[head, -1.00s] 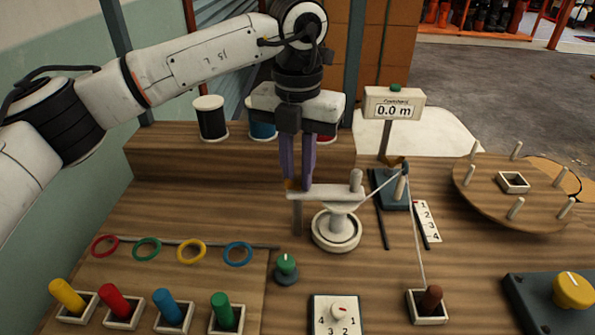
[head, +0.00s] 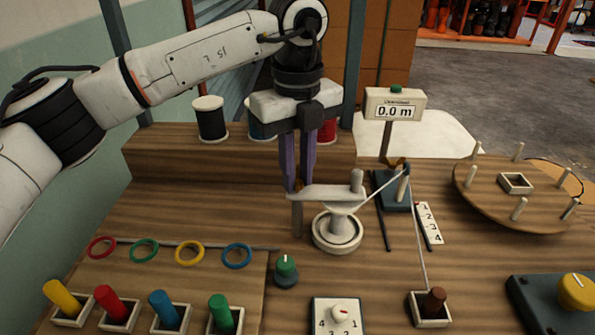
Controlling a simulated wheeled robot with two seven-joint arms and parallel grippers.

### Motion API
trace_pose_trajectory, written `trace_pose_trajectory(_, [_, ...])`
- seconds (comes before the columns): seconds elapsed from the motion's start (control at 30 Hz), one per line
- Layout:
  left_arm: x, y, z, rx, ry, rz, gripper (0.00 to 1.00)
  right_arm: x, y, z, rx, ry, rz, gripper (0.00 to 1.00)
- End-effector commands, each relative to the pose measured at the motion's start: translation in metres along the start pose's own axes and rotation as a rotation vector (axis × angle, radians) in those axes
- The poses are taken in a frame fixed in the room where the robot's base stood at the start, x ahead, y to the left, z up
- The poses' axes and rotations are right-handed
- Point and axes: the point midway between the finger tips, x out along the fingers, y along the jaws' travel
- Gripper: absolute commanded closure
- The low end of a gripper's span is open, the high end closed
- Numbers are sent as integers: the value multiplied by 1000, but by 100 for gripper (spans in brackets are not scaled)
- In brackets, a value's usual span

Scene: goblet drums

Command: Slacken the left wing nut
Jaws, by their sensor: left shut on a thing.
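My left gripper (head: 299,186) points down at the left end of a white crank bar (head: 325,191). Its purple fingers are shut on a small brass-orange piece (head: 299,184), apparently the left wing nut, mostly hidden between the fingertips. A dark upright post (head: 297,219) stands just below the fingertips. The crank bar has an upright knob (head: 356,181) at its right end and sits above a round white base (head: 337,232). Another brass-coloured piece (head: 398,163) sits on a blue block to the right. My right gripper is not in view.
Several spools (head: 211,119) stand on the raised shelf behind. A sign reading 0.0 m (head: 394,105) stands behind the blue block (head: 393,191). A pegged round board (head: 480,195) is at right. A green knob (head: 286,268) and numbered dial (head: 336,326) are in front. A cord runs to a brown peg (head: 433,301).

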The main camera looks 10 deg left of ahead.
Motion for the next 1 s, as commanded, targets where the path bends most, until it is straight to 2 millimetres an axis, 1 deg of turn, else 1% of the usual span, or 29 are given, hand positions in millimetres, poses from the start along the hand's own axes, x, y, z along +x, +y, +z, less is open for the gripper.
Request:
trace_pose_trajectory(0.13, [-2,-1,1,-76,-4,-6,100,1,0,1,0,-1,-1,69])
trace_pose_trajectory(0.33, [-3,-1,1,-135,-4,-7,100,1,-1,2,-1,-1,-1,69])
trace_pose_trajectory(0.87, [-3,-1,1,-155,-4,-7,100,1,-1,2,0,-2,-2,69])
trace_pose_trajectory(0.9, [-3,-1,1,-155,-4,-7,78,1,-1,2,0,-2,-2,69])
trace_pose_trajectory(1.0, [-2,-1,1,-154,-4,-5,64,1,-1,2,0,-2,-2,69])
